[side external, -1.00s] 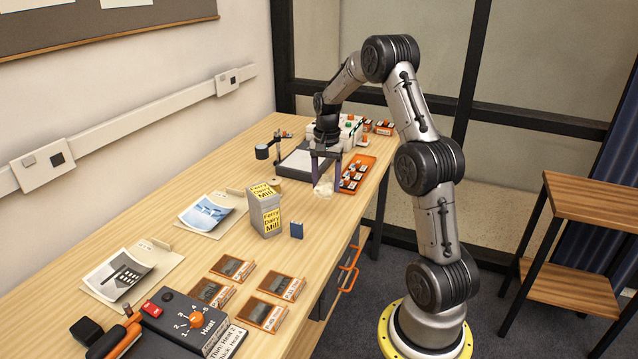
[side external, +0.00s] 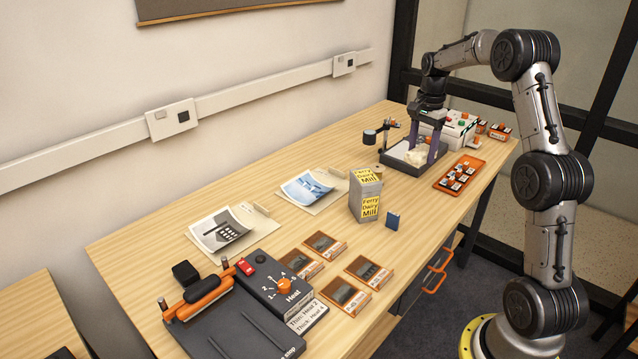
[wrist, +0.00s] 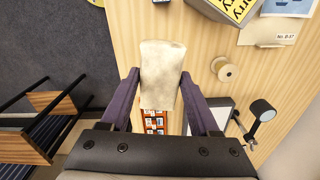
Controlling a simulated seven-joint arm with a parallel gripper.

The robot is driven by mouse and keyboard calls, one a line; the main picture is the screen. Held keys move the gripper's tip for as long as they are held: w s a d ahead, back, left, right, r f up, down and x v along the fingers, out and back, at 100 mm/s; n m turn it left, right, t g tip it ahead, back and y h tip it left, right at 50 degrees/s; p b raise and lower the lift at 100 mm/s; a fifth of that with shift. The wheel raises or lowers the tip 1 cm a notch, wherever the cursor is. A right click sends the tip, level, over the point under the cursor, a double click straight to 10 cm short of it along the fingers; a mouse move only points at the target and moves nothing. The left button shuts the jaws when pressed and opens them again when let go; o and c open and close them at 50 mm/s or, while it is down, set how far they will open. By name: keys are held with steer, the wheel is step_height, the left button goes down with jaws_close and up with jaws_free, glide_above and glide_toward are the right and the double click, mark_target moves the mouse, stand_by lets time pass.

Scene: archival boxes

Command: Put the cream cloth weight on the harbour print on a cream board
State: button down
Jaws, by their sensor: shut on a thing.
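My gripper (side external: 420,158) is shut on the cream cloth weight (side external: 416,153), a pale, soft-looking bag. In the wrist view the weight (wrist: 162,72) hangs between the two purple fingers (wrist: 160,84), over the bench. In the side view it overlaps the grey-rimmed light pad; it looks held above the bench. Two prints on cream boards lie to the left, well away from my gripper: a blue print (side external: 306,187), which looks like a water scene, and a grey print of a dark building (side external: 219,230). The blue one seems the harbour print; its details are too small to be sure.
A lamp (side external: 370,138), wooden spool (wrist: 227,72) and orange tray (side external: 460,174) are near my gripper.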

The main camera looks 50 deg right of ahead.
steer(key=w+a, duration=0.1)
steer(key=w, duration=0.9)
steer(key=n, duration=0.2)
glide_above(325, 200)
step_height(325, 200, down, 8)
steer(key=f, duration=0.1)
step_height(325, 200, down, 3)
steer(key=shift+a+r, duration=0.1)
steer(key=shift+f, duration=2.75)
steer(key=shift+f, duration=0.1)
steer(key=shift+c, duration=0.6)
jaws_free()
steer(key=shift+f, duration=0.1)
